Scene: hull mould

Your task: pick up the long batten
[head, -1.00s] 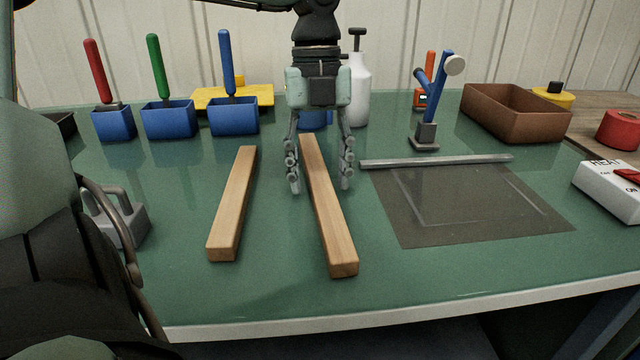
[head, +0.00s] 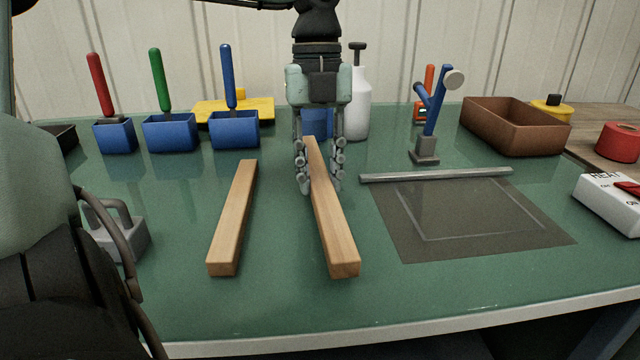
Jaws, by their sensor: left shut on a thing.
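The long batten (head: 336,235) is a pale wooden bar in the middle of the green table, running from near the blue pot toward the front. My left gripper (head: 320,186) points down over its far half, with one finger on each side, shut on the batten. The batten seems slightly raised, but a gap beneath it is hard to make out. A shorter wooden batten (head: 234,217) lies on the table to the left, apart from the gripper. My right gripper is not in view.
A thin metal bar (head: 436,174) lies behind a dark sheet (head: 470,218) on the right. Blue bins (head: 170,133) with coloured handles, a white bottle (head: 356,105), a clamp-like blue tool (head: 432,115) and a brown tray (head: 515,130) stand behind. A grey handled block (head: 115,232) is at left.

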